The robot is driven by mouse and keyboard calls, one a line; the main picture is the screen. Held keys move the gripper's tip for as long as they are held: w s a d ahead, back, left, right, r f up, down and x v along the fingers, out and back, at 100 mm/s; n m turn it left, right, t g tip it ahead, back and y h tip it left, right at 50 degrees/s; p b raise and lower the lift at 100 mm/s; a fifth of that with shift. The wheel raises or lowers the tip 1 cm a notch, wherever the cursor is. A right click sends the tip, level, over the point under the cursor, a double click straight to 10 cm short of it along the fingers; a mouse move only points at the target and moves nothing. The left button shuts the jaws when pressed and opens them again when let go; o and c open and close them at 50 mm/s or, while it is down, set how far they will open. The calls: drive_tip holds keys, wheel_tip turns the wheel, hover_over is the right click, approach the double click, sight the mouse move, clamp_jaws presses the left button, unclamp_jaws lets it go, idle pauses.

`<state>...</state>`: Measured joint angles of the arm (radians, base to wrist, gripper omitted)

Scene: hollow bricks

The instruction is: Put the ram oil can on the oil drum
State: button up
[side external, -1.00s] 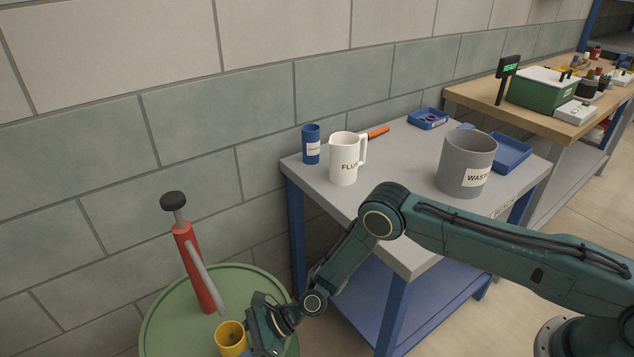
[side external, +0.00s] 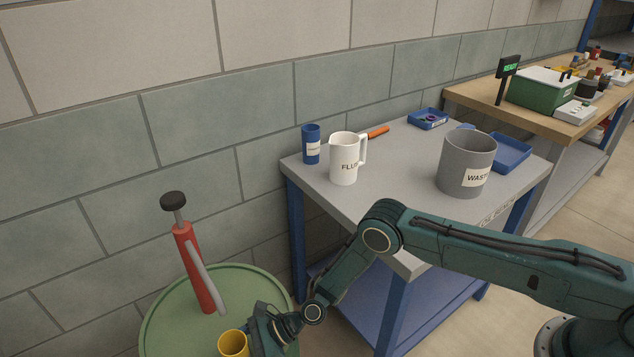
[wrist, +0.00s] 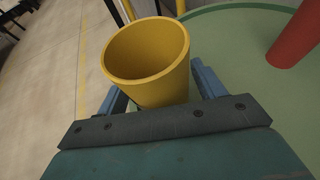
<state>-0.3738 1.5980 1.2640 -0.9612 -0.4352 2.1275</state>
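A yellow open-topped can (side external: 234,344) is between the fingers of my gripper (wrist: 160,92), which looks shut on it. The can also shows in the wrist view (wrist: 150,75), roughly upright with its mouth up and nothing visible inside. No label on it shows, so I cannot read that it is the ram oil can. The green round drum top (side external: 165,330) lies under and beside it at the bottom left; it also shows in the wrist view (wrist: 235,45). The can's base is hidden, so I cannot tell whether it touches the drum.
A red pump with a black knob (side external: 194,262) stands on the drum, left of the can. On the grey bench are a blue can (side external: 311,146), a white jug (side external: 343,160), a grey waste bucket (side external: 463,165) and blue trays (side external: 512,153). A wall runs behind.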

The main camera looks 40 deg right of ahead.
drive_tip(key=shift+r, duration=0.15)
drive_tip(key=shift+d+r, duration=0.1)
drive_tip(key=shift+d, duration=0.05)
drive_tip(key=v, duration=1.1)
drive_tip(key=shift+s+d, duration=0.15)
drive_tip(key=shift+d, duration=0.2)
drive_tip(key=shift+r, duration=0.1)
idle(0.3)
